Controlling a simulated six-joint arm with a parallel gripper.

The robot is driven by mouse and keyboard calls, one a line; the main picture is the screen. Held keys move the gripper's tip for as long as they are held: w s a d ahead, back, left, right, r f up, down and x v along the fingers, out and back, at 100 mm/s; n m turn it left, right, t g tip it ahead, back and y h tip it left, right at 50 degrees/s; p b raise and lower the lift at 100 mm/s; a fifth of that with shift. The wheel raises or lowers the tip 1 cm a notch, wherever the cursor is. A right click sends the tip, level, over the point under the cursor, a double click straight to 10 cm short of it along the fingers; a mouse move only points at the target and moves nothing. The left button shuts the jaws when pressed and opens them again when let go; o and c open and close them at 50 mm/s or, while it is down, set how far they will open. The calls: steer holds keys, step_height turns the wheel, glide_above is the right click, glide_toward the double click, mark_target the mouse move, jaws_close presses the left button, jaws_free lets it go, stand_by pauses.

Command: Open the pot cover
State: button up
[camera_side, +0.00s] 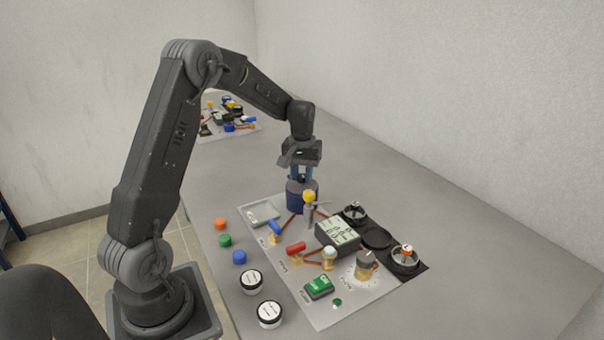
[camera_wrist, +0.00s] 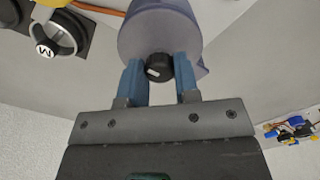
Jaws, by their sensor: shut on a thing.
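The pot (camera_side: 300,201) is a dark blue cylinder near the far end of the panel in the side view. My gripper (camera_side: 302,177) is above the pot, pointing down. In the wrist view, the blue fingers of my gripper (camera_wrist: 160,74) are on both sides of the knob, shut on it. I cannot tell whether the cover sits on the pot or is slightly raised.
The table on the right is clear.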

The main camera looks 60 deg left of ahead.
jaws_close()
steer(key=shift+w, duration=0.15)
steer(key=shift+w+n, duration=0.45)
steer(key=shift+n, duration=0.65)
steer(key=w+n, duration=0.1)
steer(key=n, duration=0.2)
steer(key=shift+w+a+n, duration=0.3)
steer(key=shift+w+a, duration=0.05)
steer(key=w+a+n, duration=0.2)
steer(key=a+n, duration=0.6)
steer(key=n, duration=0.9)
steer(key=shift+w+n, duration=0.15)
steer(key=shift+n, duration=0.25)
steer(key=shift+r, duration=0.1)
